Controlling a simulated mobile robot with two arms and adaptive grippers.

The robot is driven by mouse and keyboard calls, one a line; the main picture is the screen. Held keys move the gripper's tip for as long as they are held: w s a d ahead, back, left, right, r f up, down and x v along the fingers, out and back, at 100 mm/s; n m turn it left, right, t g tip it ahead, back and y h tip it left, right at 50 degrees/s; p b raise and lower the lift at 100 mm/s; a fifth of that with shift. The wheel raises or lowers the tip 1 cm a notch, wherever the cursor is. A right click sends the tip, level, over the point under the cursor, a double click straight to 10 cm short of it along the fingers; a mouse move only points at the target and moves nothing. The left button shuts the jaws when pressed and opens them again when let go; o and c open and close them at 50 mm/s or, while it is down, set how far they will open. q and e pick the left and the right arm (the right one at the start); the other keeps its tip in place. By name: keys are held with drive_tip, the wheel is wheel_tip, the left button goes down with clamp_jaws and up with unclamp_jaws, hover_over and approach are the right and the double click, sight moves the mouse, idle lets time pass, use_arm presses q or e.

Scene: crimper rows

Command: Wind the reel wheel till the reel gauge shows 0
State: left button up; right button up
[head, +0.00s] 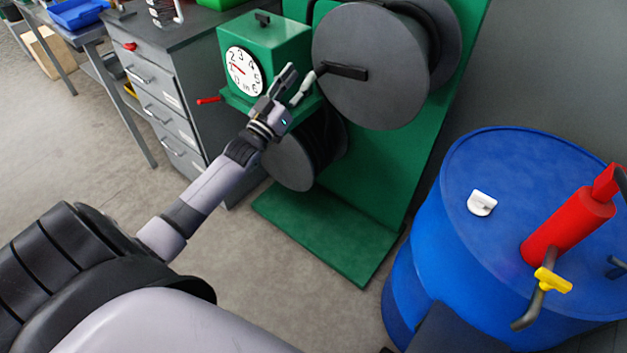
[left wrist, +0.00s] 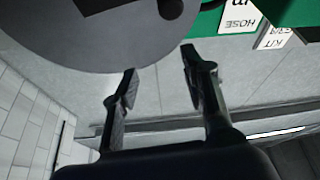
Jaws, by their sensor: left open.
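The reel wheel (head: 385,50) is a large grey disc on a green stand, with a black crank handle (head: 345,72) on its face. The reel gauge (head: 243,71) is a white dial on a green box left of the wheel. Its red needle points to the dial's left side; I cannot read the exact value. My left gripper (head: 300,78) is open and empty, between the gauge box and the crank handle, close to the handle's end. In the left wrist view the open fingers (left wrist: 158,65) are near the wheel's rim (left wrist: 100,50). My right gripper is not in view.
A lower reel (head: 290,160) sits partly behind my left arm. A small red lever (head: 208,100) sticks out below the gauge box. A blue drum (head: 440,230) at right carries a red cylinder (head: 568,228) and a white piece (head: 482,203). Grey drawers (head: 160,105) stand at left.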

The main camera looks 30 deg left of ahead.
use_arm(q)
drive_tip(key=b+v, duration=0.1)
drive_tip(key=v, duration=0.6)
drive_tip(key=s+d+f+m+g, duration=0.1)
drive_tip(key=s+d+f+g, duration=0.2)
drive_tip(key=d+f+g, duration=0.55)
drive_tip(key=s+d+f+m+g, duration=0.1)
drive_tip(key=s+d+f+g, duration=0.3)
drive_tip(key=s+d+f, duration=0.6)
drive_tip(key=shift+s+f+m+g, duration=0.35)
drive_tip(key=shift+s+f, duration=0.1)
drive_tip(key=shift+f, duration=0.3)
drive_tip(key=shift+c, duration=0.5)
